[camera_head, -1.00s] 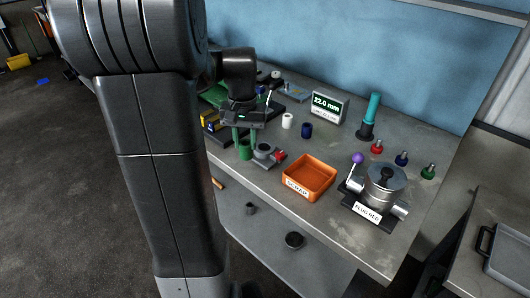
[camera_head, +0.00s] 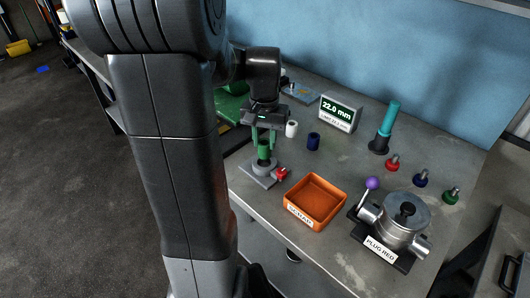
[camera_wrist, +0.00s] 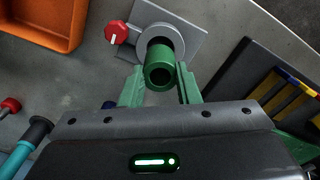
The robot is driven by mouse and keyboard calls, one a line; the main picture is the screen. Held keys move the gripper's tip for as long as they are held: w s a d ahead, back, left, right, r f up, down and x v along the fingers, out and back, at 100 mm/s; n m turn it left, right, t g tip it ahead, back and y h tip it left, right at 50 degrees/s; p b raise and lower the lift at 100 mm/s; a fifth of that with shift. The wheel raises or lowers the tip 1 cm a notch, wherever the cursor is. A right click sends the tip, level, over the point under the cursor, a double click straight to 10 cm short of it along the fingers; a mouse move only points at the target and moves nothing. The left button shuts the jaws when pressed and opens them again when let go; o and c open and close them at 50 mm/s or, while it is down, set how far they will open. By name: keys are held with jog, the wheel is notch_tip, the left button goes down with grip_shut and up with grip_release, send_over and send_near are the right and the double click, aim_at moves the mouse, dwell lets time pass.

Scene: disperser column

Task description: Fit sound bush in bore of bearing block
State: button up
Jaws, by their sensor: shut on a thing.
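My gripper (camera_wrist: 160,88) is shut on a green bush (camera_wrist: 160,70), a short hollow cylinder with a dark hole. The green bush also shows between the fingers in the head view (camera_head: 264,149). The grey bearing block (camera_wrist: 190,39) has a round collar on a square plate, with a red knob (camera_wrist: 116,33) at its side. In the head view the block (camera_head: 262,176) stands at the bench's front edge. The bush is upright over the collar, overlapping its bore in the wrist view. Whether its lower end has entered the bore is hidden.
An orange scrap tray (camera_head: 316,202) is right of the block. A white bush (camera_head: 291,129) and a dark blue bush (camera_head: 313,141) stand behind. The 22.0 mm display (camera_head: 340,113), a teal-handled tool (camera_head: 387,126), several coloured plugs and a metal plug fixture (camera_head: 402,216) are further right.

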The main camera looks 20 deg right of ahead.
aim_at(264, 153)
jog(key=shift+f, duration=2.4)
jog(key=shift+f, duration=0.2)
jog(key=o, duration=1)
jog(key=shift+c, duration=0.2)
notch_tip(264, 153, up, 12)
jog(key=shift+r, duration=0.2)
jog(key=shift+f, duration=4.55)
